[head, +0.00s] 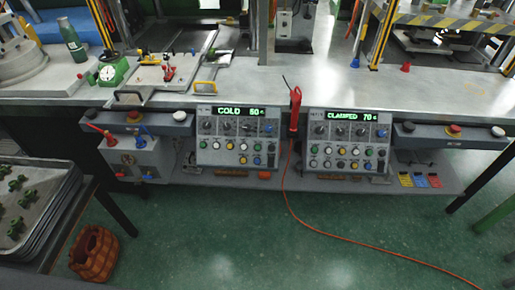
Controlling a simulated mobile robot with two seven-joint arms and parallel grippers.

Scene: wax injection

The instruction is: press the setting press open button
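Two grey control panels hang under the front edge of the bench. Each has dark knobs above rows of coloured buttons, including green, yellow, white and blue. The labels are too small to read, so I cannot tell which button is the setting press open button. A grey button bar (152,127) is at the left, and another button bar (428,137) with a red button (454,129) is at the right. Neither gripper is in view.
A red tool (295,108) on an orange cable (335,233) hangs between the panels. The bench top (270,85) holds a clamp fixture and a green bottle (72,39). Floor in front is clear except the cable.

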